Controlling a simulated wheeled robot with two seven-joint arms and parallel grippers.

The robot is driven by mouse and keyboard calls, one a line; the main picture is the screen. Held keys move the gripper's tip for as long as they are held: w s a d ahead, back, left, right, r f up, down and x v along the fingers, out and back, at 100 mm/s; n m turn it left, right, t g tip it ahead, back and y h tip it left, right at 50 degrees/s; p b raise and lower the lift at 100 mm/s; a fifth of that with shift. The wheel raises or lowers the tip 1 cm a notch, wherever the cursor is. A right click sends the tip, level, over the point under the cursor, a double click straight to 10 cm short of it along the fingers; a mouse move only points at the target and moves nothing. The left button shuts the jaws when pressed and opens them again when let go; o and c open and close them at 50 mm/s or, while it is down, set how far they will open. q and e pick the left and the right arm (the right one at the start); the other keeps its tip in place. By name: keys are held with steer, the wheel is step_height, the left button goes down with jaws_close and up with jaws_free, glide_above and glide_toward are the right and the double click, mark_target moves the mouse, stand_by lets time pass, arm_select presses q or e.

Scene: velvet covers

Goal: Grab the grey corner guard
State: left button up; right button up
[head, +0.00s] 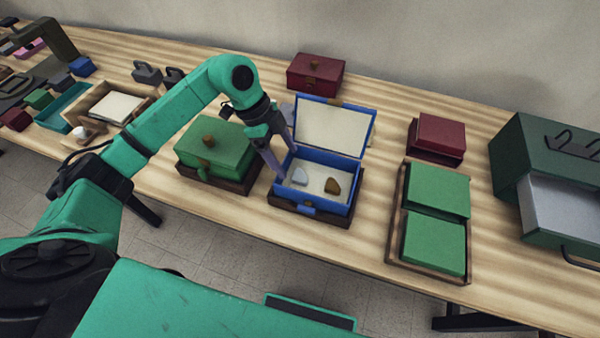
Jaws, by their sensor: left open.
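A small grey piece, which looks like the grey corner guard (300,176), lies on the pale lining inside an open blue box (318,206). A brown piece (332,186) lies to its right in the same box. The box's lid (333,128) stands raised at the back. My left gripper (287,161) is over the left side of the box, its two fingers apart and pointing down. The fingertips are close to the grey piece on its upper left. Nothing shows between them. I cannot tell whether they touch the box wall. My right gripper is not in view.
A closed green box (217,148) stands just left of the blue box. A dark red box (315,74) is behind. A wooden tray (396,222) with green blocks and a green drawer cabinet (520,150) stand to the right. Bare table lies between blue box and tray.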

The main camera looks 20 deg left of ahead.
mark_target(297, 174)
arm_select(q)
steer(key=p+x, duration=0.1)
steer(key=x, duration=0.4)
steer(key=shift+d+f+p, duration=0.1)
steer(key=shift+f+p, duration=0.05)
steer(key=shift+p, duration=0.2)
steer(key=shift+w+f, duration=0.1)
steer(key=shift+f, duration=0.15)
jaws_close()
steer(key=shift+r, duration=0.15)
